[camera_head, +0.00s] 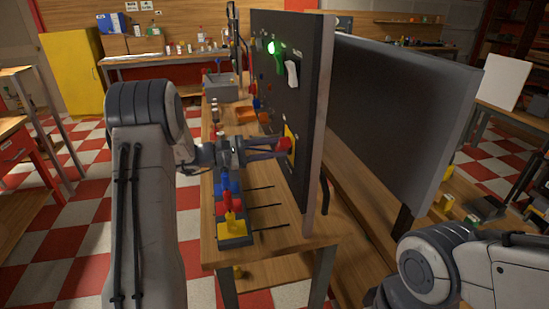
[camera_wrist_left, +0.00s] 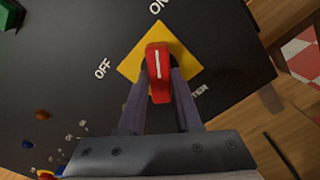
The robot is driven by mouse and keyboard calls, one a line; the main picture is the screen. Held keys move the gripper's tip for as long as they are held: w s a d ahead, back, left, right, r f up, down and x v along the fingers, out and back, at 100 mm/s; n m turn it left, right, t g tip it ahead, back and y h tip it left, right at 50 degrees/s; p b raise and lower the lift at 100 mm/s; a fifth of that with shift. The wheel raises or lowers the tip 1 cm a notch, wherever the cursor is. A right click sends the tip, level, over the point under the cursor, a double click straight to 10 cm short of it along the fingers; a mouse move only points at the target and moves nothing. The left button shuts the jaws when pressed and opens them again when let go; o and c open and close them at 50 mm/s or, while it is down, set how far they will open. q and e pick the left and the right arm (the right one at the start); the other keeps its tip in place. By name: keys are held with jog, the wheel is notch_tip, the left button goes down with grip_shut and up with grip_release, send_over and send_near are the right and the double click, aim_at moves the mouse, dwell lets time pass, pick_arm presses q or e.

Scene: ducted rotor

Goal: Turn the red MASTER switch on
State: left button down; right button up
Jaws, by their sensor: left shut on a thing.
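The red MASTER switch (camera_wrist_left: 159,88) is a red handle with a white line, on a yellow plate (camera_wrist_left: 188,62) on a dark upright panel (camera_head: 306,95). In the left wrist view its white line points up, towards the ON label (camera_wrist_left: 158,6); the OFF label (camera_wrist_left: 103,68) is to the left. The MASTER label is partly hidden by a finger. My left gripper (camera_head: 276,148) is shut on the switch, one finger on each side. In the head view the switch (camera_head: 285,147) is partly covered by the fingers. My right gripper is out of view; only part of my right arm shows.
A green light (camera_head: 271,47) is lit high on the panel, near a white switch (camera_head: 292,74). A yellow-and-grey unit with red and blue parts (camera_head: 235,228) stands on the wooden bench (camera_head: 290,235) below my left gripper. A grey board (camera_head: 400,110) stands right of the panel.

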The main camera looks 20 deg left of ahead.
pick_arm(q)
jog(key=shift+m+b, duration=0.5)
jog(key=shift+m, duration=0.1)
jog(key=c, duration=0.6)
grip_release()
jog(key=b+v, duration=0.1)
jog(key=v, duration=0.9)
jog(key=shift+s+a, duration=0.2)
jog(key=shift+a, duration=0.05)
